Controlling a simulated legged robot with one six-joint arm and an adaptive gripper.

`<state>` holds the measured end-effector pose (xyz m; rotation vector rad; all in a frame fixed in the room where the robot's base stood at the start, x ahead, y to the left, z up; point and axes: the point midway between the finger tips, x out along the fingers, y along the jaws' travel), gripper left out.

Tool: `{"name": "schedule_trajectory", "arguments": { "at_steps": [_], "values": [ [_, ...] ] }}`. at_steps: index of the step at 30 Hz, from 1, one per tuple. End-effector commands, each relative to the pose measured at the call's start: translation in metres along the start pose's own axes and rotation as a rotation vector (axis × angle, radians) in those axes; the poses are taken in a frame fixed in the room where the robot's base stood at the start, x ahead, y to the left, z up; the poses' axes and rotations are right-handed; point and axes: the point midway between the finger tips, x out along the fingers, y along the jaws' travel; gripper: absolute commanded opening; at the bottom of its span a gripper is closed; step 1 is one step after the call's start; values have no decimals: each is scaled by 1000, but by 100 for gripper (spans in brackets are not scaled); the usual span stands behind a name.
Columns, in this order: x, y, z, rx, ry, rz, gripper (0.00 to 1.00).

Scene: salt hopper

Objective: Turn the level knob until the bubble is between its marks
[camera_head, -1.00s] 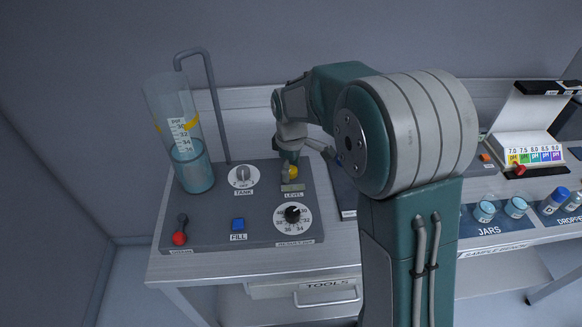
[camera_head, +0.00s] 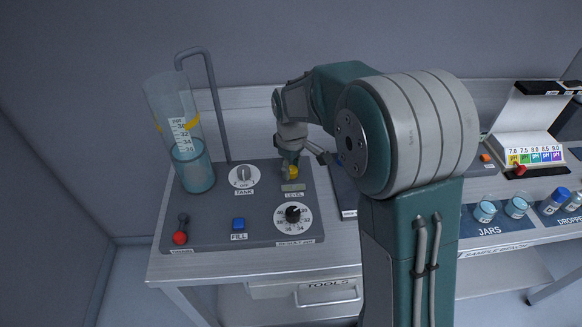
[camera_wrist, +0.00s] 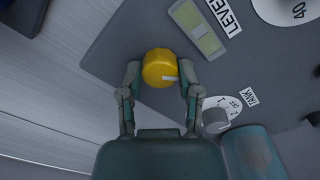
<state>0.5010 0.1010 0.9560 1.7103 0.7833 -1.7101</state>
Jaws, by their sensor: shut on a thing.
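The yellow level knob (camera_wrist: 158,68) sits between my gripper's two fingers in the wrist view, with a pale pointer mark on it. In the head view the knob (camera_head: 293,172) is partly hidden by my gripper (camera_head: 288,168). My gripper (camera_wrist: 160,78) is shut on the knob from both sides. The level vial (camera_wrist: 203,35), a pale greenish strip, lies just beyond the knob by the LEVEL label. The vial also shows in the head view (camera_head: 292,188). The bubble and its marks are too small to tell apart.
The panel also holds the TANK knob (camera_head: 243,175), a blue FILL button (camera_head: 238,224), a numbered dial (camera_head: 293,214) and a red-tipped lever (camera_head: 180,237). A clear water cylinder (camera_head: 196,172) stands at the left. Jars (camera_head: 484,211) stand on the right of the bench.

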Motion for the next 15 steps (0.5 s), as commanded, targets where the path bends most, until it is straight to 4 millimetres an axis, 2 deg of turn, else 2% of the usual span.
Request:
{"name": "schedule_trajectory", "arguments": {
  "at_steps": [7, 8, 9, 10, 15],
  "values": [
    [2, 0, 1, 1, -2, -2, 0],
    [2, 0, 1, 0, -3, -2, 58],
    [2, 0, 1, 0, -2, -2, 76],
    [2, 0, 0, 0, -2, -2, 79],
    [1, 0, 0, 0, -2, -2, 79]
  ]
}}
